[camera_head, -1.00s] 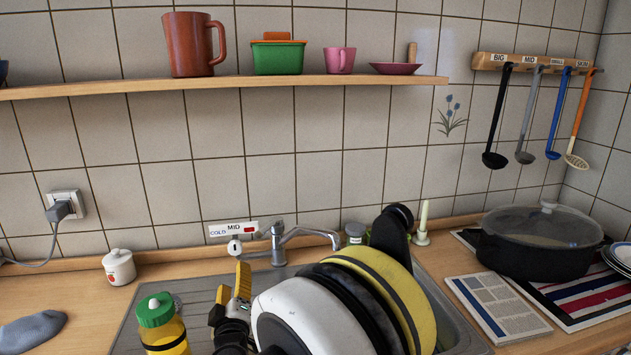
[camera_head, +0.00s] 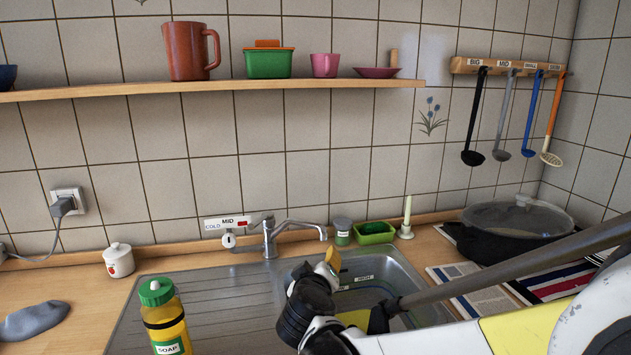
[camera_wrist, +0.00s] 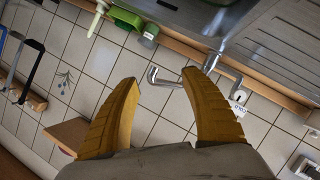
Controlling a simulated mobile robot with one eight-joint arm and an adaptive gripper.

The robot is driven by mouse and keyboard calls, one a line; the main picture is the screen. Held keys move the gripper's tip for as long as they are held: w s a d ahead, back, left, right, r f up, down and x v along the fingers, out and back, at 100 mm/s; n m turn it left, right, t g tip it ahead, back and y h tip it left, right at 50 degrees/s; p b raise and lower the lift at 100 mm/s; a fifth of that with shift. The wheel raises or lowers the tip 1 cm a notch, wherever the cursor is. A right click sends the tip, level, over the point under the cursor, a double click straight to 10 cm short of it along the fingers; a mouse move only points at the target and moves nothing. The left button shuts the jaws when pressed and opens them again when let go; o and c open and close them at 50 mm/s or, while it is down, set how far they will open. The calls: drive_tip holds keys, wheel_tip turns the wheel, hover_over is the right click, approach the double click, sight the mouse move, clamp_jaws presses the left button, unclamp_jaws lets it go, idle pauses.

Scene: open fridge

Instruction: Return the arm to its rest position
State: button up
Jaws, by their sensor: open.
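The wrist view is upside down. The fingers are seen against the tiled wall and the tap (camera_wrist: 160,78). My arm (camera_head: 520,270) reaches in from the lower right of the head view and hides part of the counter and sink.
A soap bottle (camera_head: 165,325) stands left of my gripper. The sink (camera_head: 395,265) and tap (camera_head: 270,238) lie behind it. A lidded pot (camera_head: 510,232) stands at right. A shelf (camera_head: 215,90) with dishes and hanging ladles (camera_head: 475,115) are above.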

drive_tip(key=s+d+r+m+g+h, duration=0.1)
drive_tip(key=s+d+m+g, duration=0.15)
drive_tip(key=s+d, duration=0.6)
drive_tip(key=s+d+f+m+g, duration=0.1)
drive_tip(key=s+d, duration=0.2)
drive_tip(key=s, duration=0.3)
drive_tip(key=s+d+f+m+g+y, duration=0.1)
drive_tip(key=s+d+f+m+g, duration=0.1)
drive_tip(key=s, duration=0.5)
drive_tip(key=s+d+f+m+g+y, duration=0.1)
drive_tip(key=s+d+f+g, duration=0.1)
drive_tip(key=s+d, duration=0.2)
drive_tip(key=s, duration=0.3)
drive_tip(key=shift+d, duration=0.4)
